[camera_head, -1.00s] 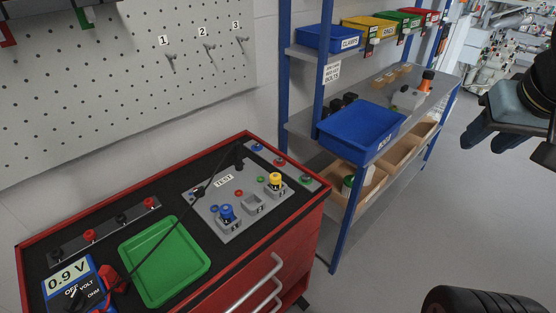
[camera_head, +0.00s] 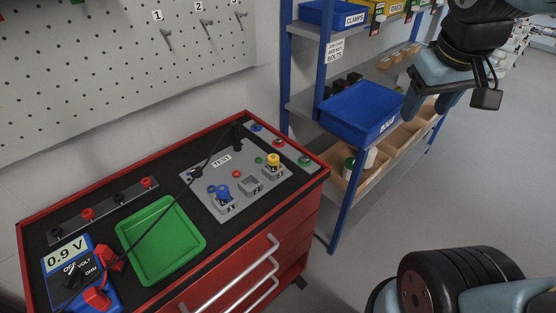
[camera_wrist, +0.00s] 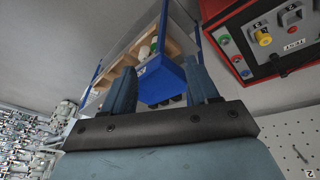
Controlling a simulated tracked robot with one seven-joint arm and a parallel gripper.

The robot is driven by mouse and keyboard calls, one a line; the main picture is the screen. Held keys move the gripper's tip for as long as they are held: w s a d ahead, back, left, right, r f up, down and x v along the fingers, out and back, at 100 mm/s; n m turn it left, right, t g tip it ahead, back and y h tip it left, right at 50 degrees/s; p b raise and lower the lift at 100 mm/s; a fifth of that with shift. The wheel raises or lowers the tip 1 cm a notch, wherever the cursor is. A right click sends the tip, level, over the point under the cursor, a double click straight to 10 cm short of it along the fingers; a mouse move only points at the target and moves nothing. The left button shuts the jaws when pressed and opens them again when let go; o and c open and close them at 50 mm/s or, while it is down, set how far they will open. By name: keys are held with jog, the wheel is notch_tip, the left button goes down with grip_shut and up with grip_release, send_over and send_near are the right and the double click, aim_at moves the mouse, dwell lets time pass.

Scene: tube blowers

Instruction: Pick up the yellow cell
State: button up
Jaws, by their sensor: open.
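The yellow cell (camera_head: 273,161) stands upright in a socket of the grey test panel (camera_head: 215,200) on top of the red cabinet (camera_head: 290,240). It also shows at the upper right of the wrist view (camera_wrist: 263,38). My gripper (camera_head: 425,112) is open and empty, up and to the right of the cabinet in the head view, in front of the shelf. In the wrist view its two fingers (camera_wrist: 161,88) stand apart with the shelf behind them.
A blue shelf rack with a large blue bin (camera_head: 360,112) and wooden trays stands right of the cabinet. A green tray (camera_head: 160,240) and a meter (camera_head: 75,268) reading 0.9 V lie on the cabinet. A dark cable crosses the top. A pegboard (camera_head: 110,75) stands behind.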

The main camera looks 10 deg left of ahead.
jog(key=w+a+f+n+g+h, duration=0.25)
jog(key=w+a+f+n, duration=0.2)
jog(key=a+n, duration=0.25)
jog(key=n+t+h, duration=0.6)
jog(key=n+t, duration=0.3)
jog(key=n, duration=0.9)
send_near(272, 158)
jog(key=x, duration=0.6)
jog(key=shift+w+f, duration=0.1)
jog(key=shift+w, duration=0.3)
jog(key=shift+x, duration=2.75)
jog(key=shift+s+d, duration=0.15)
